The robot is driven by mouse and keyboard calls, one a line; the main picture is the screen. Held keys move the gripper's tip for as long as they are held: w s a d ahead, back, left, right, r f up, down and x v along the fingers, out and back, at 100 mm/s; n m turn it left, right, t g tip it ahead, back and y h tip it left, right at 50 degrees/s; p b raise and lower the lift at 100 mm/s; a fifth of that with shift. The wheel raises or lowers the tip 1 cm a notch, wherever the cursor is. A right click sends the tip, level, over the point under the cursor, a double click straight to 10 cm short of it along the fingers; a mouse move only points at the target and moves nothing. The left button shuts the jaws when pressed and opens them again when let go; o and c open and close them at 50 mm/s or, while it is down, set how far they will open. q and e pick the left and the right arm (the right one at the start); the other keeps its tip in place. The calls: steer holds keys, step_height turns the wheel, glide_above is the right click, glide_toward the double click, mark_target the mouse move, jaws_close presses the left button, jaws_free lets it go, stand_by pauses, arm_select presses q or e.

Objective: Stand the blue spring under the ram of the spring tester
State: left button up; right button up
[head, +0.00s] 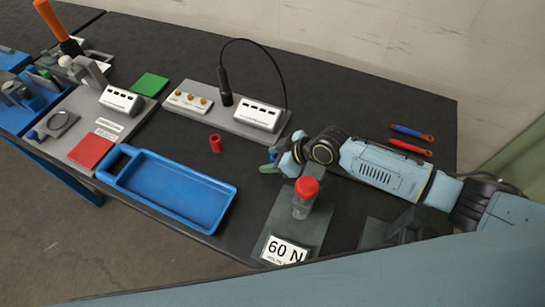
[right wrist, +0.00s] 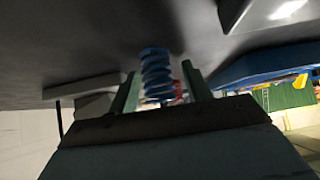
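The blue spring (right wrist: 156,74) shows in the right wrist view, between or just beyond the fingertips of my right gripper (right wrist: 160,85). A narrow gap shows between the spring and the right-hand finger, so the gripper looks open around it. In the head view my right gripper (head: 271,162) is low over the table, just behind and left of the spring tester. A small blue patch at its tips is probably the spring. The spring tester (head: 281,222) has a grey base, a red-topped post (head: 307,188) and a 60 N label (head: 284,250). The space under its ram is hidden from above.
A red cylinder (head: 215,144) stands left of my right gripper. A blue tray (head: 175,190) lies at the front edge. A grey panel (head: 230,117) with a cabled black probe is behind. Table between tray and tester is clear.

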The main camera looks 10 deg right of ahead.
steer(key=shift+r, duration=0.1)
steer(key=shift+d+r, duration=0.15)
steer(key=shift+r, duration=0.1)
steer(key=p+v, duration=0.1)
steer(key=v, duration=1)
steer(key=shift+s+d, duration=0.2)
steer(key=shift+s, duration=0.05)
steer(key=shift+w+r, duration=0.1)
stand_by(0.5)
